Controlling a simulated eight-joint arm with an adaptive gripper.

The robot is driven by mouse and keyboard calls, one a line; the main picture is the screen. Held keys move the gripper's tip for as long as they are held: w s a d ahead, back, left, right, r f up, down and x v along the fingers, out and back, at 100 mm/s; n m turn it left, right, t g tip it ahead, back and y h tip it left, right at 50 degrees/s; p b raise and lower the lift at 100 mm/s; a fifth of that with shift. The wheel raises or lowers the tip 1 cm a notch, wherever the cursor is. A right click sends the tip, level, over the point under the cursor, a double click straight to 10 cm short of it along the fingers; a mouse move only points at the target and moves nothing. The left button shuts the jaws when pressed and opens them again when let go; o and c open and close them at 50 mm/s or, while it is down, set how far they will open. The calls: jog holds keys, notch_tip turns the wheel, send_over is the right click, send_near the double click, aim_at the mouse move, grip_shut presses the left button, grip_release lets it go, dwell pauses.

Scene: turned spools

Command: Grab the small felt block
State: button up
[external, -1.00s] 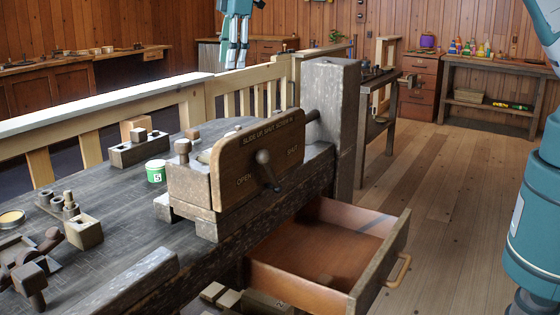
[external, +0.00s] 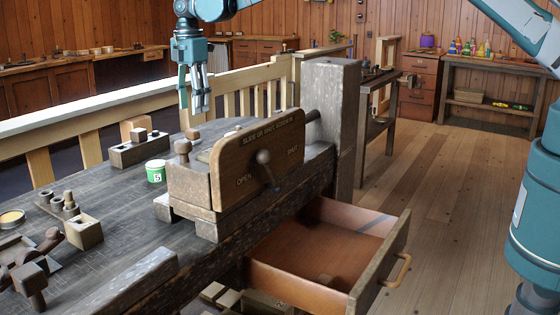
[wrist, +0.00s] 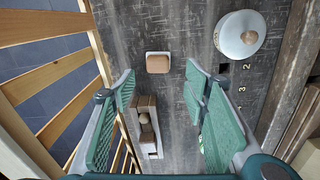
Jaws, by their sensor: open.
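A small block (wrist: 158,63) with a brown top and a pale lower edge lies on the dark bench in the wrist view, between and just beyond my fingertips. It looks like the felt block, though the material is hard to tell. It appears to be the small brown block (external: 192,133) behind the wooden panel in the external view. My gripper (external: 196,108) hangs above the back edge of the bench, pointing down. Its fingers (wrist: 160,88) are wide apart with nothing between them.
A wooden holder (external: 139,150) with a small block on top stands left of the felt block. The lettered panel (external: 258,160) rises in front. A pale round piece with a wooden knob (wrist: 240,35) lies right. A slatted rail (external: 235,105) runs behind.

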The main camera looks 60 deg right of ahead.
aim_at(192, 130)
jog(key=shift+w+a+f, duration=0.15)
jog(key=shift+a+f, duration=0.05)
jog(key=shift+f, duration=0.2)
jog(key=shift+w+a+f, duration=0.15)
jog(key=shift+f, duration=0.25)
jog(key=shift+f, duration=1.3)
jog(key=shift+d+f, duration=0.2)
jog(key=shift+f, duration=2.4)
jog(key=c, duration=0.9)
